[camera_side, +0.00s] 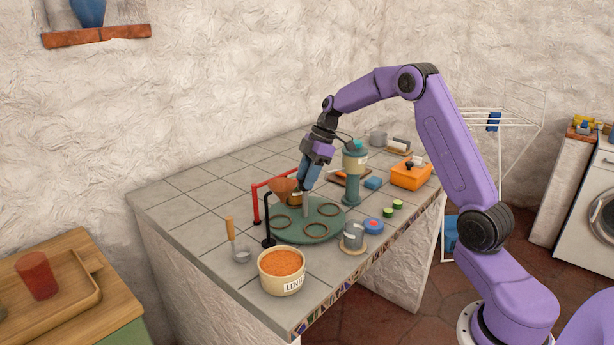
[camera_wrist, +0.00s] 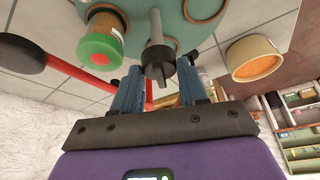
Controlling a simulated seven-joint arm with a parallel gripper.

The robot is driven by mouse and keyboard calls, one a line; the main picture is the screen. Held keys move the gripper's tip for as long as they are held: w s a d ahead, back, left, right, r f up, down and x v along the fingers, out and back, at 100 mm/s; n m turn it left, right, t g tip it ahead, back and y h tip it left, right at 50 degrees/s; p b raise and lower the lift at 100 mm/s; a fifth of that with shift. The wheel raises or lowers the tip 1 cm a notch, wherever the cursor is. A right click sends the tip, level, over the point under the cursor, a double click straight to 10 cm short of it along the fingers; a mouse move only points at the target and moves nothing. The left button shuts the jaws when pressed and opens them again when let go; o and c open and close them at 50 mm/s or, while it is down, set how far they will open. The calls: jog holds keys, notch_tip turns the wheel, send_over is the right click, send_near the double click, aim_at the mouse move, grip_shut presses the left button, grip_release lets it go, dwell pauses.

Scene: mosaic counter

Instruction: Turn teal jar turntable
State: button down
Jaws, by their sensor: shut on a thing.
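The teal turntable (camera_side: 322,229) is a flat disc on the tiled counter, with several brown rings on its top. It also shows at the top of the wrist view (camera_wrist: 178,27). A grey post with a black knob (camera_wrist: 158,55) rises from its middle. My gripper (camera_side: 306,187) comes down over the turntable, and in the wrist view its blue fingers (camera_wrist: 160,85) are shut on the black knob. A small jar (camera_wrist: 101,45) with a green and red lid stands on the turntable beside the post. In the side view this jar is partly hidden by the funnel.
A copper funnel (camera_side: 283,186) on a black stand and a red frame (camera_side: 256,200) stand close at the left. A lentil tub (camera_side: 282,272), grey cup (camera_side: 353,236), teal column (camera_side: 353,185) and orange box (camera_side: 409,176) surround the turntable. The counter's far left is clear.

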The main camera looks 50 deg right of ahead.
jog(key=shift+w+d+n+g, duration=0.1)
jog(key=shift+n+g, duration=0.7)
jog(key=shift+n, duration=1.7)
jog(key=c, duration=0.9)
grip_release()
jog(key=shift+c, duration=0.2)
jog(key=v, duration=1.2)
jog(key=shift+w+d, duration=0.15)
jog(key=shift+w, duration=0.1)
jog(key=shift+f, duration=0.1)
